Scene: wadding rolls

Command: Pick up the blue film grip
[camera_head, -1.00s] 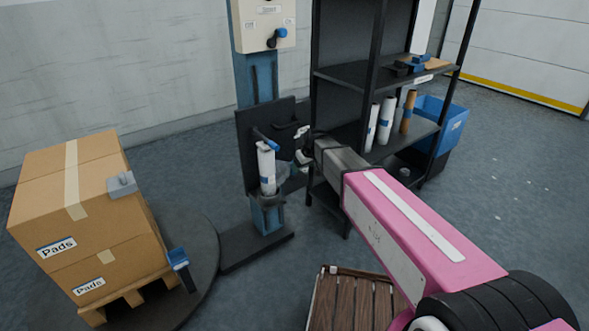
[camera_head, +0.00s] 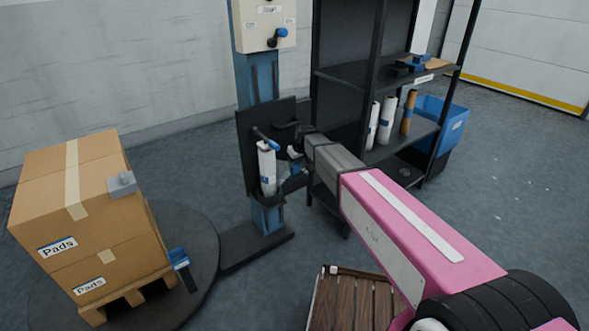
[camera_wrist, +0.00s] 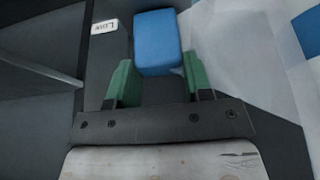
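In the wrist view, a blue block (camera_wrist: 157,40), which looks like the film grip, stands against a dark panel. My gripper (camera_wrist: 160,72) is open, with a green fingertip on either side of the block's near end. The block's far part reaches beyond the tips. I cannot tell whether either finger touches it. In the head view my gripper is mostly hidden at the wrapper's carriage, right of the white film roll (camera_head: 267,170). A blue bar (camera_head: 265,138) shows above that roll; I cannot tell whether it is the same block.
A small white label (camera_wrist: 104,26) is left of the block. A black shelf (camera_head: 340,76) with rolls stands right of the wrapper mast (camera_head: 262,80). Stacked boxes (camera_head: 100,215) stand on a turntable at left, with another blue piece (camera_head: 179,258) beside them.

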